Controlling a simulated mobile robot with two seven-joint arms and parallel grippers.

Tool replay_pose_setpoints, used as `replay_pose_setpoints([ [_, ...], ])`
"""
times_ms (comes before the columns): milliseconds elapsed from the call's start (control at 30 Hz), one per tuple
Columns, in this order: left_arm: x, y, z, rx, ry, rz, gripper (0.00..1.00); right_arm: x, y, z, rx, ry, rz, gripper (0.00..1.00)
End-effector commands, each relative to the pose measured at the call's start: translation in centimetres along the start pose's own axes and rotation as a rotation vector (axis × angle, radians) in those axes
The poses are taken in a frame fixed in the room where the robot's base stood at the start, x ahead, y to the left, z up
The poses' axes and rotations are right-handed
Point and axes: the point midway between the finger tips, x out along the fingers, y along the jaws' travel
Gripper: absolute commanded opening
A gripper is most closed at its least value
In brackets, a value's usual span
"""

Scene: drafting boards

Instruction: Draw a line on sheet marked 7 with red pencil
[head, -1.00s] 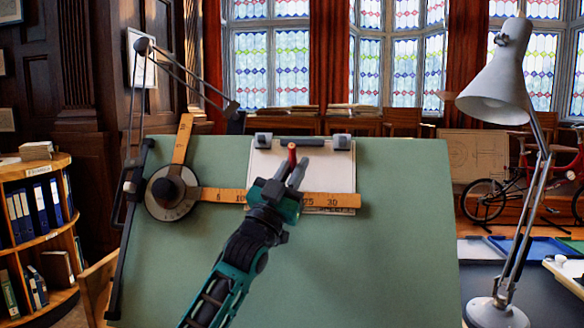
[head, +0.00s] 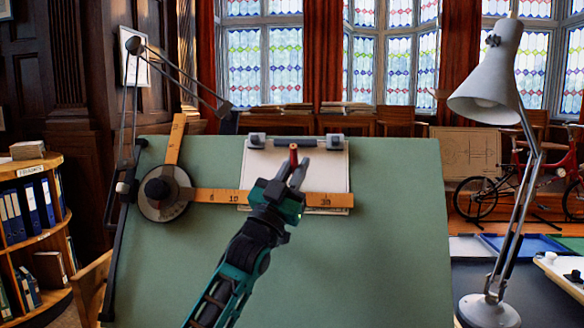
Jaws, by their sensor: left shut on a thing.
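A white sheet (head: 322,172) is held under clips at the top of the green drafting board (head: 375,240). No number can be read on it. The red pencil (head: 293,153) is in my left gripper (head: 298,174), which is shut on it. The gripper is over the sheet, in front of the wooden ruler. I cannot tell whether the pencil's tip touches the paper; the gripper hides it. The wooden ruler (head: 215,195) crosses the lower part of the sheet and joins the round drafting-machine head (head: 165,193). My right gripper is out of view.
A second ruler arm (head: 175,140) points up from the drafting-machine head. Its linkage (head: 178,68) runs along the board's upper left. A white desk lamp (head: 492,85) stands to the right. The lower right of the board is clear.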

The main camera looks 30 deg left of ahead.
Motion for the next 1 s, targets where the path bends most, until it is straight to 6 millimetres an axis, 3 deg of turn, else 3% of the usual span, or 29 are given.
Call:
replay_pose_setpoints([
  [1000,0.31,1.07,0.19,0.0,-0.004,0.001,0.0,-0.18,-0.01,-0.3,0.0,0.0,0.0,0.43],
])
